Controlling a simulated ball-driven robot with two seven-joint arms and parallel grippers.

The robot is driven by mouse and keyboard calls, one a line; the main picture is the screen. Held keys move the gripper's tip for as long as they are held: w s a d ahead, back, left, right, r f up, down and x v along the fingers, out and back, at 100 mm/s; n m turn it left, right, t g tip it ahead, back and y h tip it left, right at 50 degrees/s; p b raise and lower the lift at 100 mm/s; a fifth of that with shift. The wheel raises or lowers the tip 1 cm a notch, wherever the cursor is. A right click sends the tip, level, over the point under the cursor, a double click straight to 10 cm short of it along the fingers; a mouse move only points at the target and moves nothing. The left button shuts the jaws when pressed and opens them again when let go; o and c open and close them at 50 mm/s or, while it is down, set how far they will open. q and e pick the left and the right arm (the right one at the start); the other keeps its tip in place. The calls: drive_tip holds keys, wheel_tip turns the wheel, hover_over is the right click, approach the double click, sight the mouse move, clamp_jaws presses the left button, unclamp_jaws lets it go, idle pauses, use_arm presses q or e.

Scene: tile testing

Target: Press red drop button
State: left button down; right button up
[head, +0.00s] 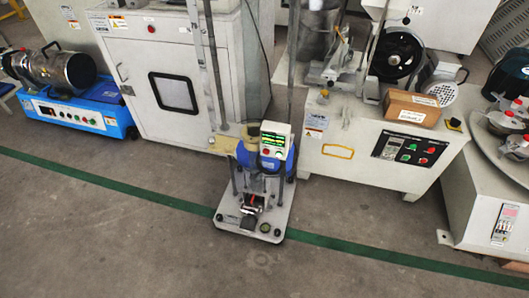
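A small testing machine (240,222) stands on the floor in the middle of the head view, with a tall frame of rods rising out of the top of the picture. Its light control box (272,134) has a lit display and small buttons below it. A small red button (266,152) shows at the box's lower left. A small red part also shows low on the machine, close to its base plate; I cannot tell what it is. Neither of my grippers is in view.
A white cabinet (140,60) stands behind at left, beside a blue machine (75,112). A cream machine (350,163) with a panel of coloured buttons (408,149) and a cardboard box (412,106) stands at right. The grey floor (150,245) in front is clear, crossed by a green line.

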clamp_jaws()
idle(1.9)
